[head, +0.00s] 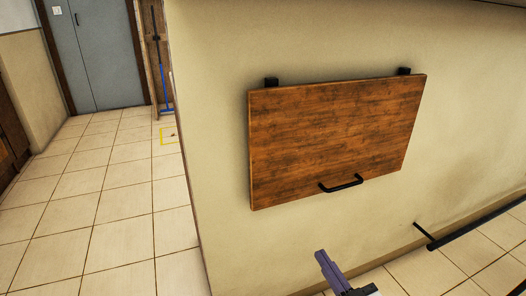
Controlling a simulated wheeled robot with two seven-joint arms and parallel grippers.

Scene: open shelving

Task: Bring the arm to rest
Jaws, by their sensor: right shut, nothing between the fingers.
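My right gripper (322,256) shows at the bottom of the head view, with purple fingers pointing up and to the left. Its fingers are shut and empty. It is below the wall-mounted wooden panel (330,130) and apart from it in the picture. The panel has a black handle (341,185) near its lower edge. Most of my right arm is out of the frame. My left gripper is not in view.
The wooden panel hangs on the beige wall (215,60) by two black brackets. A black rail (480,222) runs low at the right. Open tiled floor (100,205) lies at the left, leading to a grey door (97,50). A blue-handled tool (163,75) stands beside the door.

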